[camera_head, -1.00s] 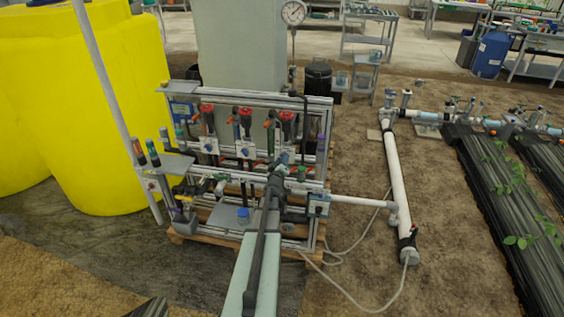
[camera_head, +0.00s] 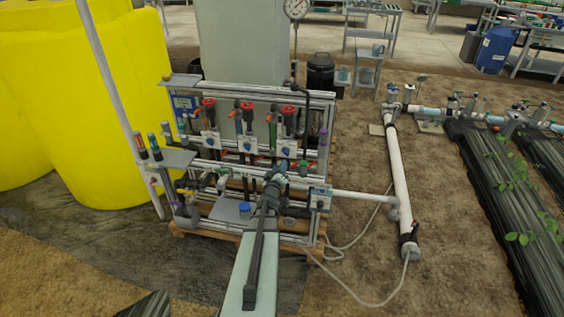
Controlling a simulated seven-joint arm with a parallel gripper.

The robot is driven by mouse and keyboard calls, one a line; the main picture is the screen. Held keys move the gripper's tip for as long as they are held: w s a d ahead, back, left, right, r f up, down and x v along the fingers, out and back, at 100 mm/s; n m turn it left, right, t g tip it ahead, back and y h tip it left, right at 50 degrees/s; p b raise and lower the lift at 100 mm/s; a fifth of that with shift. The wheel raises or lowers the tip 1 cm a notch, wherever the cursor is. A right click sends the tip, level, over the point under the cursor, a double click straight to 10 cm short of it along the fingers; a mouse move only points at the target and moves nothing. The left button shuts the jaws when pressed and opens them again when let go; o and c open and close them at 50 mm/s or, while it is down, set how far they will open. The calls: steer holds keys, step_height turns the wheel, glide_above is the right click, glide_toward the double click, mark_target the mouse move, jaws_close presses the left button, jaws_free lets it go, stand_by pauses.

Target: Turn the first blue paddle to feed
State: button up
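The skid (camera_head: 325,120) stands in the middle of the head view, with three red-topped units in a row on its frame. Each has a small white and blue valve part below the red top: left (camera_head: 210,140), middle (camera_head: 247,144) and right (camera_head: 286,148). Which blue part is the paddle, and how it is turned, is too small to tell. My arm reaches up from the bottom edge to the lower front of the skid. My gripper (camera_head: 275,180) is at its far end, below the right units; its fingers are too small and dark to make out.
Big yellow tanks (camera_head: 90,110) stand at the left. A side shelf (camera_head: 165,158) with upright green- and red-topped handles juts from the skid's left. A white pipe (camera_head: 397,170) and loose hose lie at the right. A blue-capped jar (camera_head: 244,210) sits low on the skid.

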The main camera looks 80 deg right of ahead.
steer(key=a, duration=0.4)
steer(key=shift+a, duration=0.4)
steer(key=shift+m, duration=0.3)
